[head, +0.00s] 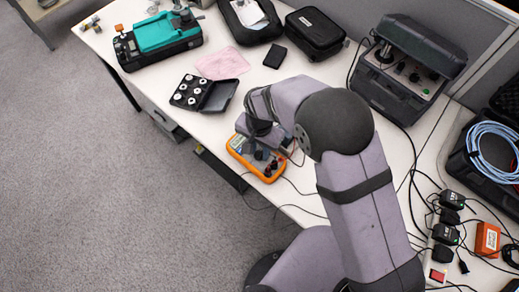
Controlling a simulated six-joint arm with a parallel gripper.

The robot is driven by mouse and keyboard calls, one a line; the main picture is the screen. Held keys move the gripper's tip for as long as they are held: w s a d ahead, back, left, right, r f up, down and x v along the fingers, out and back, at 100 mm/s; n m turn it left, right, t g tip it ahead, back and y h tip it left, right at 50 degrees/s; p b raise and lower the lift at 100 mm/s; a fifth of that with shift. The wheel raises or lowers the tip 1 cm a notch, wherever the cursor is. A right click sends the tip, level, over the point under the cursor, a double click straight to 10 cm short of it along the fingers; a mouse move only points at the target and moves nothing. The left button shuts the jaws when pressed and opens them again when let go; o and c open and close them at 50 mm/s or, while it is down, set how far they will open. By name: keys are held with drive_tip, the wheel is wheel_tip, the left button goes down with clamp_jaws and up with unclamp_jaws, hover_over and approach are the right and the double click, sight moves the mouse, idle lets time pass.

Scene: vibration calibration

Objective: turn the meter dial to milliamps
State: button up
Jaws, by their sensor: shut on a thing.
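The meter (238,146) is an orange-edged handheld multimeter lying on the white table near its front edge, left of my arm. Dark plugs and thin black leads show at its lower right end. My gripper (258,138) is over the meter's face, pointing down at it, and is shut on the dial. The dial itself and its markings are hidden beneath my gripper, so its setting cannot be read.
An open black case of white discs (187,92) lies left of the meter, with a pink cloth (222,63) and a black wallet-like object (275,56) behind. A large dark case (392,94) stands at back right. Black cables cross the table's right side.

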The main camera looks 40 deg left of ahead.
sight(259, 153)
idle(0.3)
drive_tip(key=o, duration=1.1)
drive_tip(key=shift+c, duration=0.2)
drive_tip(key=shift+r, duration=0.1)
drive_tip(key=shift+r+b, duration=0.95)
drive_tip(key=shift+r, duration=2.65)
